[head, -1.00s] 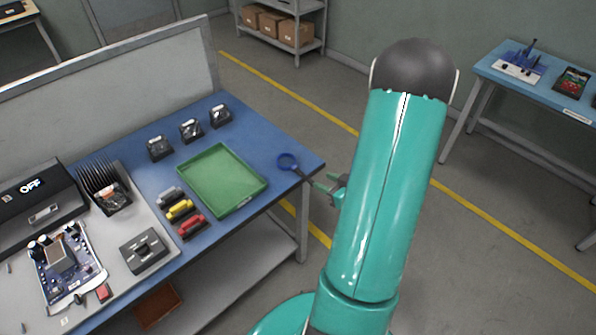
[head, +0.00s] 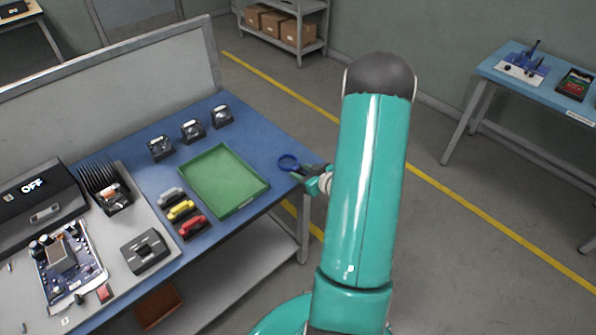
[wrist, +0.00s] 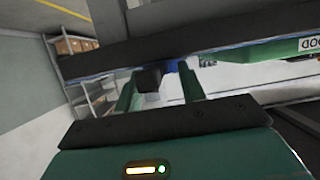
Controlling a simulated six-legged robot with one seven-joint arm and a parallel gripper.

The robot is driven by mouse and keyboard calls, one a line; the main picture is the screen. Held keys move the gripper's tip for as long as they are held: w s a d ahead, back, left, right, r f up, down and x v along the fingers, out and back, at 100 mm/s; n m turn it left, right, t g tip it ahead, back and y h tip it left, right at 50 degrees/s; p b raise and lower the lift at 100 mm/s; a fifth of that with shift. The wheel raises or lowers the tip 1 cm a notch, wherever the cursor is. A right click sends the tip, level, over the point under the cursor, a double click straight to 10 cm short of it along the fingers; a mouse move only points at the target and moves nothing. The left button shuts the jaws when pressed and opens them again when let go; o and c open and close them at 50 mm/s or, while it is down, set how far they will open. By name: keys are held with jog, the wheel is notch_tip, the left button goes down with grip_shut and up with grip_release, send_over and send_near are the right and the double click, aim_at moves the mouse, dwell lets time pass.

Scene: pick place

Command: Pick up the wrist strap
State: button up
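The wrist strap (head: 288,162) is a blue loop with a dark part. It lies near the right corner of the blue table, right of the green tray (head: 265,186). My gripper (head: 303,174) is at the table's edge, close to the strap and partly hidden by my arm. In the wrist view my gripper (wrist: 160,84) has its two green fingers apart. A dark block (wrist: 148,79) and a bit of blue strap (wrist: 172,66) show between or just beyond the fingertips. I cannot tell whether the fingers touch them.
Several small black-based items (head: 190,130) stand behind the tray. Red, yellow and grey pieces (head: 180,209) lie left of it. A black box (head: 144,251) and a circuit board (head: 68,262) are farther left. The blue table (head: 262,143) is clear behind the strap.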

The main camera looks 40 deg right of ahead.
jog(key=shift+c, duration=0.4)
grip_shut()
jog(key=shift+r, duration=0.1)
